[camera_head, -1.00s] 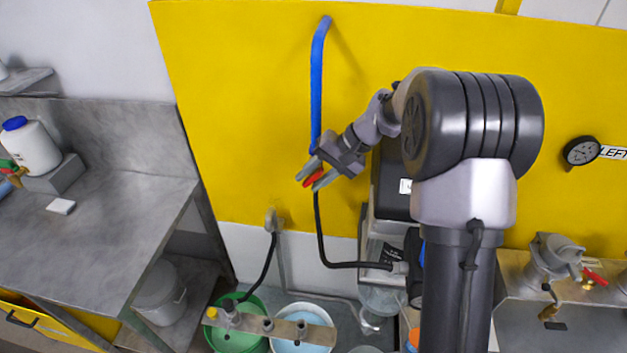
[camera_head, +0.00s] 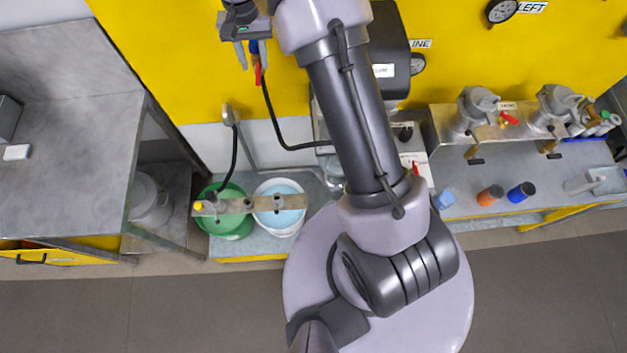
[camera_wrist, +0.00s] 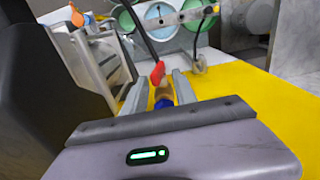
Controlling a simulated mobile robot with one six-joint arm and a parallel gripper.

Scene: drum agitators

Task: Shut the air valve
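The air valve's red handle (camera_head: 257,74) shows in the head view at the lower end of the blue pipe (camera_head: 254,48), where the black hose begins, in front of the yellow wall panel. My gripper (camera_head: 251,56) points down at it, with its two fingers apart. In the wrist view the red handle (camera_wrist: 157,73) lies between the tips of my open gripper (camera_wrist: 159,82), and the blue pipe end (camera_wrist: 164,103) sits deeper between the fingers. I see a gap beside the handle; I cannot tell whether a finger touches it.
The black hose (camera_head: 272,120) hangs just below the valve. A green bucket (camera_head: 228,221) and a white bucket (camera_head: 280,218) stand lower down. A steel table (camera_head: 70,150) is on the left. A bench with red-handled valves (camera_head: 508,118) is on the right. The grey floor in front is clear.

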